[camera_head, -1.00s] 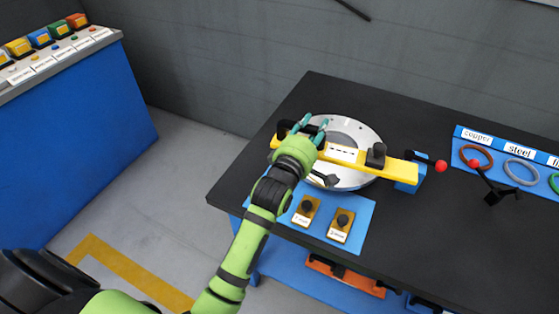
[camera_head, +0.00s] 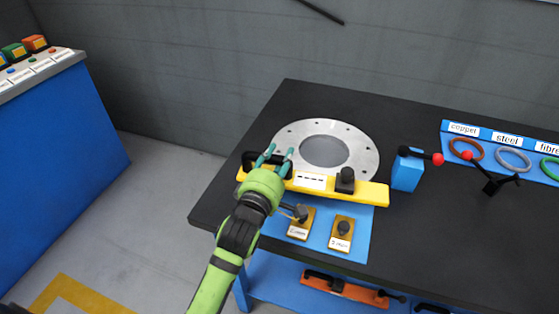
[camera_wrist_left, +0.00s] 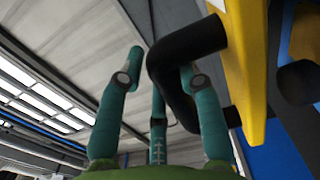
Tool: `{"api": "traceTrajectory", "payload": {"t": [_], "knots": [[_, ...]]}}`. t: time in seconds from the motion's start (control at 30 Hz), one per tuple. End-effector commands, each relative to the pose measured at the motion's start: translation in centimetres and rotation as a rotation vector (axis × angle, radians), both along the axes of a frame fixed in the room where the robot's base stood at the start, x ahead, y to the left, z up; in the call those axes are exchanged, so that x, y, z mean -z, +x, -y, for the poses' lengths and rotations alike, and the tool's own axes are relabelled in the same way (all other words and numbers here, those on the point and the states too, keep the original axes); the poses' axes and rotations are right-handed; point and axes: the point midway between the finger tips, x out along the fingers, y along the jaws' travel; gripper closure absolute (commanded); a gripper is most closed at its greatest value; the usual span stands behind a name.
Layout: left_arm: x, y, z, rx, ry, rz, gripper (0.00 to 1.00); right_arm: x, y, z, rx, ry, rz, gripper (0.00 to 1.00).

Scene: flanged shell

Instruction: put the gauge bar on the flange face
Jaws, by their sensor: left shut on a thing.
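The gauge bar (camera_head: 368,192) is long and yellow, with a white label, a black handle (camera_head: 252,160) at its left end and a black knob towards its right end. My left gripper (camera_head: 277,156) is shut on the black handle. The handle also shows between the teal fingers in the left wrist view (camera_wrist_left: 190,45). The flange face (camera_head: 362,152) is a light grey ring with bolt holes and a round opening. The bar lies across the near side of the ring and hides its front rim. I cannot tell how high it is held. My right gripper is not in view.
A blue block (camera_head: 407,172) with a red-tipped lever stands right of the bar. Two yellow gauge blocks (camera_head: 300,223) (camera_head: 342,233) sit on a blue mat (camera_head: 365,218) in front. A black stand (camera_head: 490,185) and a blue rack with rings (camera_head: 527,138) are at right.

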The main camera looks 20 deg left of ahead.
Motion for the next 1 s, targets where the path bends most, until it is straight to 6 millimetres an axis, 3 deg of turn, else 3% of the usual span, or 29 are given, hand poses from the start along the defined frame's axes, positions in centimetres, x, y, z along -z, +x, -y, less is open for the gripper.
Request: {"api": "traceTrajectory", "payload": {"t": [0.27, 0.3, 0.33, 0.73, 0.87, 1.0], "knots": [[0.0, 0.0, 0.0, 0.001, -0.004, 0.008, 1.0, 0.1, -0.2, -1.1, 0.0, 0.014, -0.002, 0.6], [0.3, 0.0, 0.0, 0.0, 0.0, -0.001, 0.49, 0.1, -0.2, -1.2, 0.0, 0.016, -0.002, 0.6], [0.3, 0.0, 0.0, 0.0, 0.0, -0.001, 0.41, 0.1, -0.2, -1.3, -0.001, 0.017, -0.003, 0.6], [-0.3, 0.0, 0.0, 0.0, 0.001, 0.001, 0.41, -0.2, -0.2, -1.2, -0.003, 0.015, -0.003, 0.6], [0.1, -1.8, 0.0, 0.0, -0.001, -0.002, 0.41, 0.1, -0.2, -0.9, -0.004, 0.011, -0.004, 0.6], [0.2, -4.8, -0.2, 0.0, -0.003, -0.003, 0.41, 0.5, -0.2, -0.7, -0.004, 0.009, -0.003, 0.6]]}}
